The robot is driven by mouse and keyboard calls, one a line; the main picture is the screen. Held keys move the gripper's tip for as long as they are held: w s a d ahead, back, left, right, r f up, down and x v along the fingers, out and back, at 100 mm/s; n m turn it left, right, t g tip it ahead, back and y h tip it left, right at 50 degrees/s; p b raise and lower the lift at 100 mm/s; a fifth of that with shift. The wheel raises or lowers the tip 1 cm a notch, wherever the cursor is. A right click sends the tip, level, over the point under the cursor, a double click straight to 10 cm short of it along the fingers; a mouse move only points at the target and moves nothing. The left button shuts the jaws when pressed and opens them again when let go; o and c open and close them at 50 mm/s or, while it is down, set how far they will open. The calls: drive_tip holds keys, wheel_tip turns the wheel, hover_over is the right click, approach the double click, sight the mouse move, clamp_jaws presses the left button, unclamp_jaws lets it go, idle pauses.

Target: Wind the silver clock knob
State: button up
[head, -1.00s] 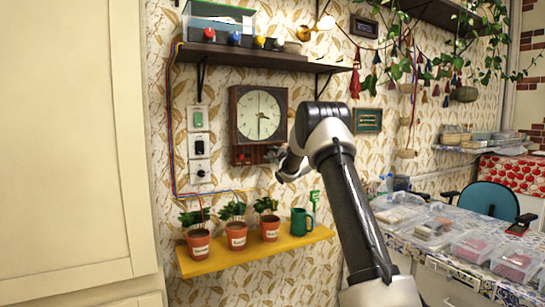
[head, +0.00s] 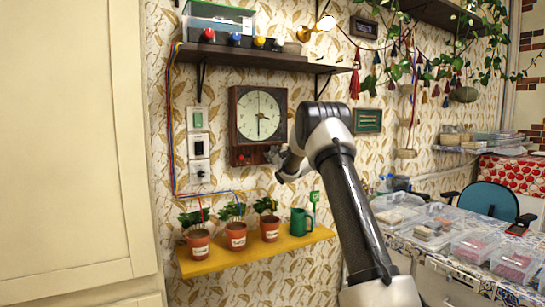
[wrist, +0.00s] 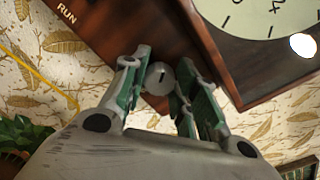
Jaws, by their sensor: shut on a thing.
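The wall clock (head: 240,116) has a dark wooden case and a pale round dial. The silver knob (wrist: 159,78) shows in the wrist view as a small round disc with a dark slot line, on the lower part of the case. My gripper (wrist: 163,72) has one green-padded finger on each side of the knob and is shut on it. In the head view my gripper (head: 274,156) is at the lower right of the clock case and hides the knob.
A dark shelf (head: 265,58) is above the clock. A yellow shelf (head: 270,249) below holds several potted plants and a green watering can (head: 299,222). Switches (head: 199,148) and coloured wires are left of the clock. A table with clear boxes (head: 470,245) stands at the right.

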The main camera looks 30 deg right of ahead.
drive_tip(key=shift+f, duration=0.15)
drive_tip(key=o, duration=1)
drive_tip(key=s, duration=1.2)
drive_tip(key=shift+d, duration=0.2)
